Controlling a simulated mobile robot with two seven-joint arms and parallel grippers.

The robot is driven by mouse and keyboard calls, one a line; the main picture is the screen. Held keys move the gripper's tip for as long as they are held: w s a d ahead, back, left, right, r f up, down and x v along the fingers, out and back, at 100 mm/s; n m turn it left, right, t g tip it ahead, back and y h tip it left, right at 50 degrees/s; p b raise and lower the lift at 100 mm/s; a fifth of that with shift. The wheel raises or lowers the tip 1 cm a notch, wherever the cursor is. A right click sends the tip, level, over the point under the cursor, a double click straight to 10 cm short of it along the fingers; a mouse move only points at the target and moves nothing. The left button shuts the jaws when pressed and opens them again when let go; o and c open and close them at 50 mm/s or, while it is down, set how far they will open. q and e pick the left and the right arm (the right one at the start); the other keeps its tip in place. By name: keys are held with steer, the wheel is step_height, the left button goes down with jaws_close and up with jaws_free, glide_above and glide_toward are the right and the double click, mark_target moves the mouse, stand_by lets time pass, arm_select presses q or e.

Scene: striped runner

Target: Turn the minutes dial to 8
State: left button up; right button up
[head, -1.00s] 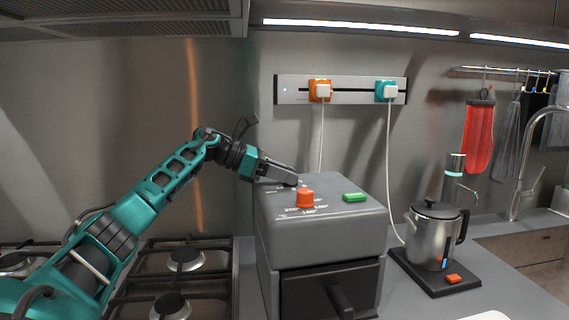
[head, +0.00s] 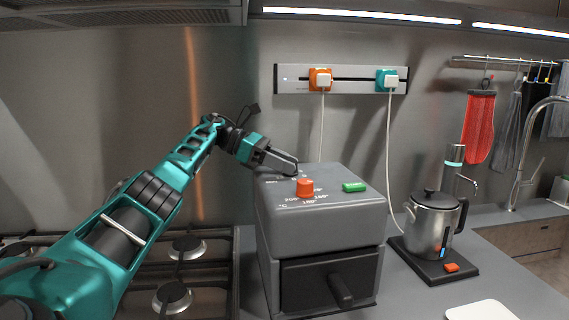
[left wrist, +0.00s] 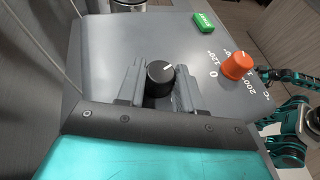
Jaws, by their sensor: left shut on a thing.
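The minutes dial is a black round knob (left wrist: 160,78) with a white pointer line, on top of the grey oven-like appliance (head: 325,222). In the left wrist view its pointer slants to the upper right. My left gripper (head: 288,166) is at the rear left of the appliance's top. In the left wrist view its fingers (left wrist: 158,88) stand on both sides of the dial, shut on it. The minute numbers cannot be read.
An orange temperature knob (head: 305,187) and a green button (head: 354,187) are close to the dial. A kettle (head: 433,225) stands on its base to the right. A gas hob (head: 187,248) lies left. Cords hang from the wall sockets behind.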

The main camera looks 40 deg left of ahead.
stand_by(0.3)
arm_select(q)
steer(key=o, duration=1)
steer(key=shift+o, duration=0.2)
steer(key=shift+s+f+n+t+y, duration=0.1)
steer(key=shift+s+n+t+y, duration=0.05)
steer(key=shift+n+t+y, duration=0.45)
